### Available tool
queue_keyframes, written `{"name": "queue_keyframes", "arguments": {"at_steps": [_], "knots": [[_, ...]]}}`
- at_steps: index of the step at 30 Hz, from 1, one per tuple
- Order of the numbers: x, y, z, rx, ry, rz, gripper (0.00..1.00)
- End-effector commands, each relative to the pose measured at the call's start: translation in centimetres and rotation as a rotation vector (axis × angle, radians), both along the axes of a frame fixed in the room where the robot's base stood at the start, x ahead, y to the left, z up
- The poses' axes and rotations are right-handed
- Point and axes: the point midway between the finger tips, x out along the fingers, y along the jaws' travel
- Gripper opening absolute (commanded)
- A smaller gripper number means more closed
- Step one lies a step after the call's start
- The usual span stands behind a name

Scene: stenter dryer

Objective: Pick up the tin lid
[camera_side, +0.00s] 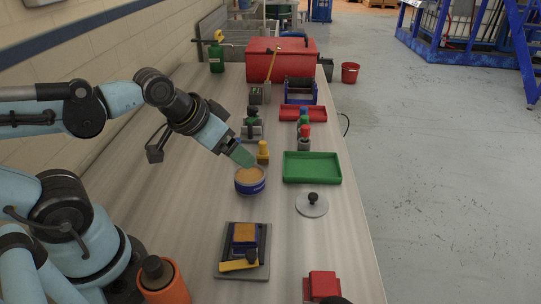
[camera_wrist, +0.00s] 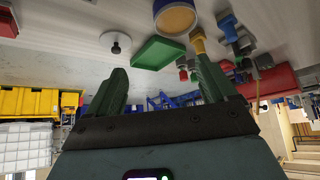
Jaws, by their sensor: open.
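The tin lid (camera_side: 312,206) is a flat grey disc with a black knob, lying on the bench to the right of the blue tin. In the wrist view the lid (camera_wrist: 115,45) is at the upper left, beyond the left finger. My gripper (camera_side: 243,157) is above and behind the blue tin (camera_side: 250,186), which is open at the top and shows an orange-tan content. The wrist view shows my gripper (camera_wrist: 160,65) open and empty, its green fingers apart. The blue tin (camera_wrist: 177,18) is at the top there.
A green tray (camera_side: 312,168) lies just behind the lid. A yellow-topped piece (camera_side: 263,152) stands close to my gripper. A dark plate with a yellow-and-blue block (camera_side: 244,238) lies in front, with a red block (camera_side: 322,286) at the near edge.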

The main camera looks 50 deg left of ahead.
Motion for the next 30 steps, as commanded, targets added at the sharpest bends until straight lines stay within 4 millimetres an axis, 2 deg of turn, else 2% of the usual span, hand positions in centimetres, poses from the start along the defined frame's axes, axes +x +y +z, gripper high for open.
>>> {"name": "queue_keyframes", "arguments": {"at_steps": [1, 3, 10, 14, 22, 30], "knots": [[0.0, 0.0, 0.0, 0.0, 0.0, 0.0, 0.93], [0.0, 0.0, 0.0, 0.0, 0.0, 0.0, 1.0], [0.1, -0.1, 0.1, -0.003, 0.004, 0.002, 1.0], [0.8, -0.5, 0.7, -0.022, 0.038, 0.015, 1.0], [4.5, -3.0, 2.2, -0.098, 0.209, 0.099, 1.0], [8.7, -6.3, 1.8, -0.137, 0.393, 0.211, 1.0]]}}
